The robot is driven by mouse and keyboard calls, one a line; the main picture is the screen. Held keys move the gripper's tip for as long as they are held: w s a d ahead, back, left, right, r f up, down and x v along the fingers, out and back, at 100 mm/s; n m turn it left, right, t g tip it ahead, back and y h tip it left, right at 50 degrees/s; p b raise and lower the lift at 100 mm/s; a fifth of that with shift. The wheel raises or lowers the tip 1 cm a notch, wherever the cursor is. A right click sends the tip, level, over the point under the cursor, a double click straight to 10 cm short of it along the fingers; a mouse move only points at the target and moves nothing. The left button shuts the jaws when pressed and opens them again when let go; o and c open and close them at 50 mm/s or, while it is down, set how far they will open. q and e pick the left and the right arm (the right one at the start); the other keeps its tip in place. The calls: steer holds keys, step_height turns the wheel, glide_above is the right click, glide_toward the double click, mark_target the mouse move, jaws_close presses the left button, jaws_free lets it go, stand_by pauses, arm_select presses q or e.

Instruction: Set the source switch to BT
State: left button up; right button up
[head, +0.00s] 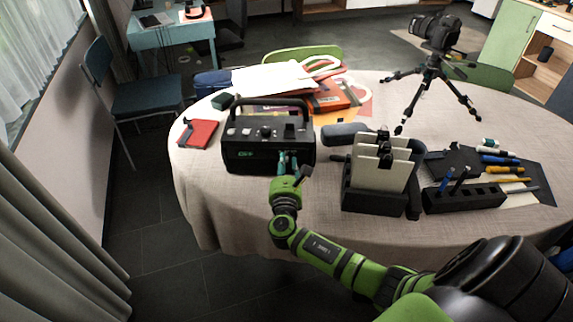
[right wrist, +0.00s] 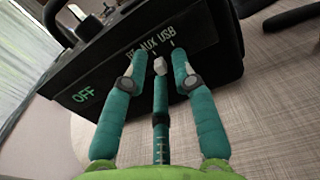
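The source switch is on the black boxy radio (head: 268,157), which has a carry handle and stands on the table's left part. In the right wrist view, the radio's panel (right wrist: 75,82) carries the labels OFF, BT, AUX and USB; BT is partly covered by a finger. My right gripper (head: 288,161) is at the radio's front. In the right wrist view its teal fingers (right wrist: 159,58) are apart, one on each side, with a thin middle one between them. A pale tip shows below AUX; I cannot tell whether it is the switch or a fingertip. The switch's setting is unclear. My left gripper is not in view.
A black holder with pale cards (head: 382,172) and a pen rack (head: 462,198) stand right of the radio. A tripod with a camera (head: 435,65) is farther back. A red notebook (head: 199,133) lies left; papers and orange items lie behind.

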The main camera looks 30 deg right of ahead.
jaws_close()
steer(key=shift+w+a, duration=0.7)
steer(key=shift+a, duration=0.3)
steer(key=o, duration=0.5)
jaws_free()
steer(key=shift+s+a, duration=0.1)
steer(key=v, duration=1.1)
steer(key=shift+s+a+r, duration=0.1)
steer(key=shift+s+a, duration=0.2)
